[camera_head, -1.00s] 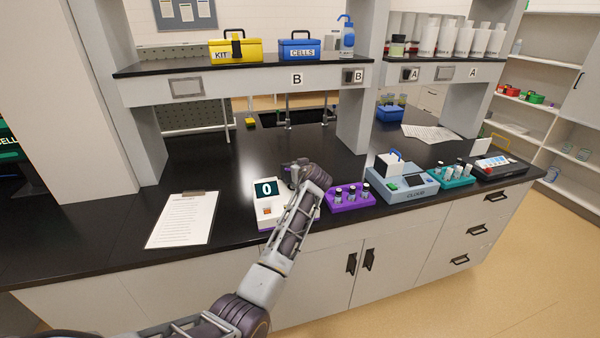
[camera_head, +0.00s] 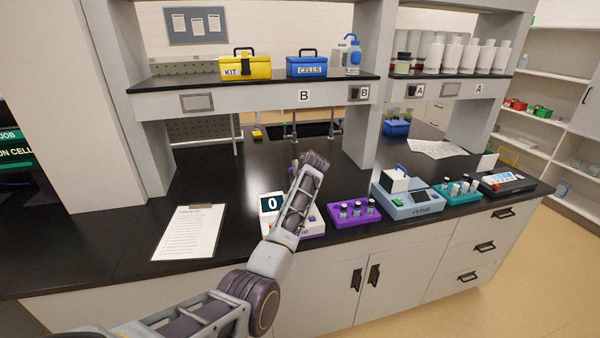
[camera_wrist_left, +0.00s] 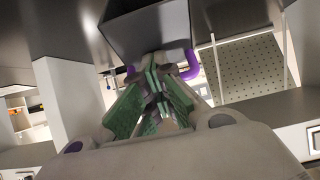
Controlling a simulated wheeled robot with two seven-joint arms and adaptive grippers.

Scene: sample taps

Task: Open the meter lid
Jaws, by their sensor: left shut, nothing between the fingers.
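A white meter (camera_head: 268,219) with a dark display reading 0 stands near the counter's front edge, its middle hidden by my left arm. A grey-blue device (camera_head: 408,206) marked CLOUD stands to the right, with a white lid (camera_head: 394,184) and blue handle on top. My left gripper (camera_head: 297,165) is above and behind the white meter. In the left wrist view its green-padded fingers (camera_wrist_left: 152,75) are together and empty. A dark grey box-like part (camera_wrist_left: 150,30) and a purple handle (camera_wrist_left: 187,69) show close beyond the fingertips; I cannot tell whether they touch.
A purple vial rack (camera_head: 352,214) stands between the two devices. A teal rack (camera_head: 458,192) is farther right. A clipboard (camera_head: 190,232) lies at left on the black counter. A shelf (camera_head: 250,103) overhangs the counter's back.

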